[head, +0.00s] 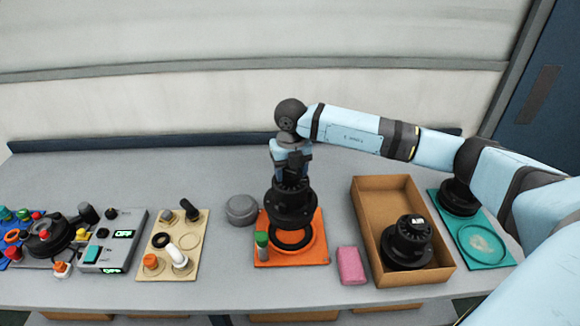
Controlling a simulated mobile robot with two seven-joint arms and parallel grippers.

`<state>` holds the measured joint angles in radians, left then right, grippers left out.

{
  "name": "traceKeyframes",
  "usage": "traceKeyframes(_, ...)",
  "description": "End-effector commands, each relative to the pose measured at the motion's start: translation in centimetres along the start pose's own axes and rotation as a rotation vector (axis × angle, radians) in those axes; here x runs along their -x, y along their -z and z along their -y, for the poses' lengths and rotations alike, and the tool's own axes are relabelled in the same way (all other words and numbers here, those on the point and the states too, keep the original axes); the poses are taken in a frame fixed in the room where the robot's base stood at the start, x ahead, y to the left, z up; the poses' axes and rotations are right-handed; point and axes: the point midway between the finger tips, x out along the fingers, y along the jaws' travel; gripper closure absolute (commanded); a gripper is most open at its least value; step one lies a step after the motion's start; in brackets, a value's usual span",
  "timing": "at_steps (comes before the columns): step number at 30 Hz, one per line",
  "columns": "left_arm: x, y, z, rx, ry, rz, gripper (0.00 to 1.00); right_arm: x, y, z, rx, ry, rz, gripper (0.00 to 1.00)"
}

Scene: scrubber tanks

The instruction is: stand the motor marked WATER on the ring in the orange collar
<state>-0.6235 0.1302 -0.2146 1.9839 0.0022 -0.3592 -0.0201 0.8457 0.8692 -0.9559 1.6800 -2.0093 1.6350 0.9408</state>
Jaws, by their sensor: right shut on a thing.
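My right gripper (292,174) is shut on the top of a black motor (291,208). It holds the motor upright over the orange plate (313,258). No marking is readable on this motor, so I cannot tell whether it says WATER. A black ring (290,246) lies on the orange plate inside a raised orange collar (318,243). The motor hides the ring's back part. The motor seems to hang slightly above and behind the ring; the exact gap cannot be told. My left gripper is not in view.
A green-capped bottle (262,246) stands at the plate's left edge. A grey round lid (241,210) and pink sponge (351,265) flank the plate. A cardboard box (365,209) holds another black motor (408,242). A teal plate (487,262) carries a third. Control box (113,245) and beige tray (196,263) stand left.

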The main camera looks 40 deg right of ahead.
Motion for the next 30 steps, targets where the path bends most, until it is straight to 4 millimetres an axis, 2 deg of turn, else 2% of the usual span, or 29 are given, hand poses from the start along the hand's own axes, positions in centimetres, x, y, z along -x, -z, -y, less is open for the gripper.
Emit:
traceKeyframes(11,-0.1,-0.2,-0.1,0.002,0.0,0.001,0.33,-0.5,0.0,0.0,-0.002,-0.002,0.003,1.0)
traceKeyframes(30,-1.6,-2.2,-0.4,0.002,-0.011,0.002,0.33,-5.3,0.0,0.0,-0.001,-0.002,0.003,1.0)
